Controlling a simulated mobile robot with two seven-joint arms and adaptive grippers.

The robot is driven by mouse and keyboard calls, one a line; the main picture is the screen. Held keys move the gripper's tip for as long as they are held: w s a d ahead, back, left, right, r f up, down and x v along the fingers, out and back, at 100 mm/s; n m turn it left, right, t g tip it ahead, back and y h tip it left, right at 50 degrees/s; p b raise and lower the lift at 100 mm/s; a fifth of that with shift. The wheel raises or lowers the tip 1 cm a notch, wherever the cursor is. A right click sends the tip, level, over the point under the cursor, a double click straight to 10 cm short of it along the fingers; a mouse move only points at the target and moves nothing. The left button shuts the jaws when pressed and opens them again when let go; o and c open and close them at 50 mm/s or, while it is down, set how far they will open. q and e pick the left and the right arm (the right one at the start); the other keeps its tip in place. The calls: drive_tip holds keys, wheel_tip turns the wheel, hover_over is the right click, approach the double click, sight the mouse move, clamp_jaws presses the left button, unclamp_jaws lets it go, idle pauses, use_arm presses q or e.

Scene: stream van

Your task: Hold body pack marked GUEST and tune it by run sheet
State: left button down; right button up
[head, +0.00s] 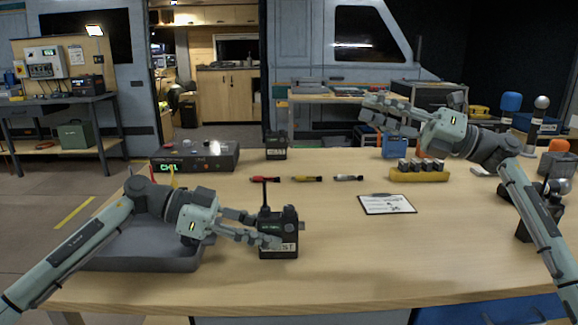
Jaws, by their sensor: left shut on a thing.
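A black body pack (278,222) with a short antenna stands upright at the front of the wooden table. Its pale label is partly covered by a finger, with only the last letters showing. My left gripper (268,230) is shut on this pack from the left. A clipboard with a white sheet (387,204) lies flat to the right; its writing is too small to read. My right gripper (368,112) is raised above the table's far right part, fingers apart and empty. A second dark pack (276,146) with a pale label stands at the back.
A receiver box (215,160) with a green CH1 display stands at the back left. A grey tray (150,258) lies under my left arm. A yellow holder (420,175) carries several dark blocks. The front right tabletop is clear.

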drive_tip(key=s+a+f+n+g+h, duration=0.1)
drive_tip(key=s+a+n+g+h, duration=0.2)
drive_tip(key=a, duration=0.5)
drive_tip(key=s+a+f+n+g+h, duration=0.1)
drive_tip(key=a+n+g, duration=0.25)
drive_tip(key=a, duration=0.35)
drive_tip(key=n+h, duration=0.1)
drive_tip(key=h, duration=1.4)
hover_over(289, 207)
drive_tip(key=shift+g, duration=0.45)
wheel_tip(289, 207, down, 5)
drive_tip(key=shift+w+a+f, duration=0.15)
drive_tip(key=shift+f, duration=0.05)
drive_tip(key=shift+d+f, duration=0.15)
drive_tip(key=shift+d, duration=0.05)
drive_tip(key=shift+f, duration=2.85)
drive_tip(key=shift+f+n, duration=0.1)
drive_tip(key=shift+n, duration=0.45)
drive_tip(key=n, duration=1.2)
